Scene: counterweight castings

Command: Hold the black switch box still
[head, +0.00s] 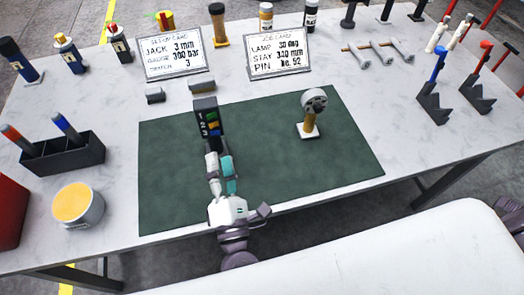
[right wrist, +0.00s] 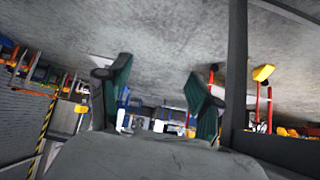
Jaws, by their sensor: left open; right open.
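The black switch box (head: 207,117) stands on the green mat (head: 280,171), left of the mat's middle near its far edge. Its face shows numbers and coloured switches in green, orange and blue. My left gripper (head: 219,160) is open just on the near side of the box, its fingers pointing at it. The fingers overlap the box's lower end in the head view, so I cannot tell whether they touch it. My right gripper (right wrist: 160,95) is open in the right wrist view, with nothing between its fingers.
A round grey part on a wooden post (head: 309,128) stands on the mat's right side. Two grey blocks (head: 201,86) lie behind the box, before two cards (head: 279,56). A black pen holder (head: 85,160) and a round tin (head: 80,226) stand left. The mat's right front is clear.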

